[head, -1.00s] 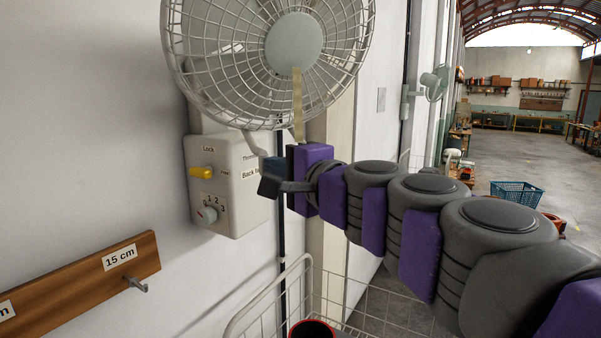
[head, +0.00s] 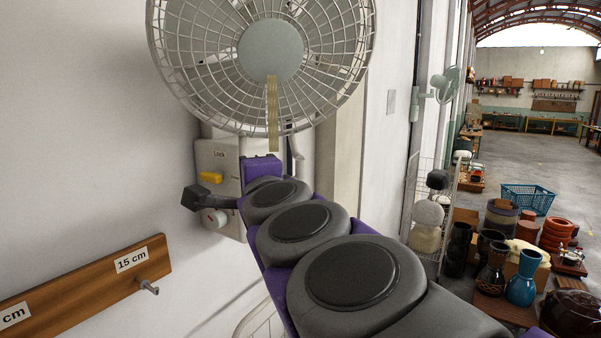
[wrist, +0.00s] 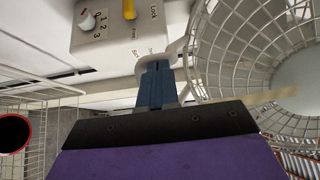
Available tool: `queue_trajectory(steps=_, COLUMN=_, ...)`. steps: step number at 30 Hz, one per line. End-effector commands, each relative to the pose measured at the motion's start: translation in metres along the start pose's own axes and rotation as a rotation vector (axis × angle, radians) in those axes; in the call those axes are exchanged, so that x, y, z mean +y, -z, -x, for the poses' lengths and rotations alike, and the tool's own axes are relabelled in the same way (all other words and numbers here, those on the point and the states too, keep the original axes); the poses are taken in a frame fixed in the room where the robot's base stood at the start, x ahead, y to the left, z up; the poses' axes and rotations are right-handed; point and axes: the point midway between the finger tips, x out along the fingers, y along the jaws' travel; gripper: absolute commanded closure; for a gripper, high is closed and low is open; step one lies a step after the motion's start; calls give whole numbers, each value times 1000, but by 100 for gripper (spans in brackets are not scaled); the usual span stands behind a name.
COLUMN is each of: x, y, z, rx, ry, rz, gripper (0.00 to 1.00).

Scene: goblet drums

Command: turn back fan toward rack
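The white caged fan (head: 270,50) is mounted on the wall, with a pale ribbon (head: 272,120) hanging from its hub. Its cage also fills the right of the wrist view (wrist: 265,60). Below it is a control box (head: 215,160) with a yellow lock lever (head: 211,177) and a dial (head: 212,218). My gripper (wrist: 156,70) shows blue fingers close together, beside the fan's pale curved bracket (wrist: 184,65). Contact with the bracket cannot be told. In the head view my arm hides the fingertips and part of the box. A wire rack (head: 425,190) stands right of the fan.
A wooden rail (head: 95,285) with a peg is on the left wall. A wire basket frame (wrist: 45,92) and a black, red-rimmed round thing (wrist: 14,133) are at the wrist view's left. Drums and a blue crate (head: 528,198) stand at right. Open floor lies beyond.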

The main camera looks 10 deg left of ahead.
Motion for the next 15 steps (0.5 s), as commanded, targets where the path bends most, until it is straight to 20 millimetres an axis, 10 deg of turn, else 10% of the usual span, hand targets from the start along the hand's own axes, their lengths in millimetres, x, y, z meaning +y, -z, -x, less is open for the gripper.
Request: queue_trajectory(steps=15, x=1, y=-14, z=-6, rx=42, ry=-3, rz=-3, gripper=100)
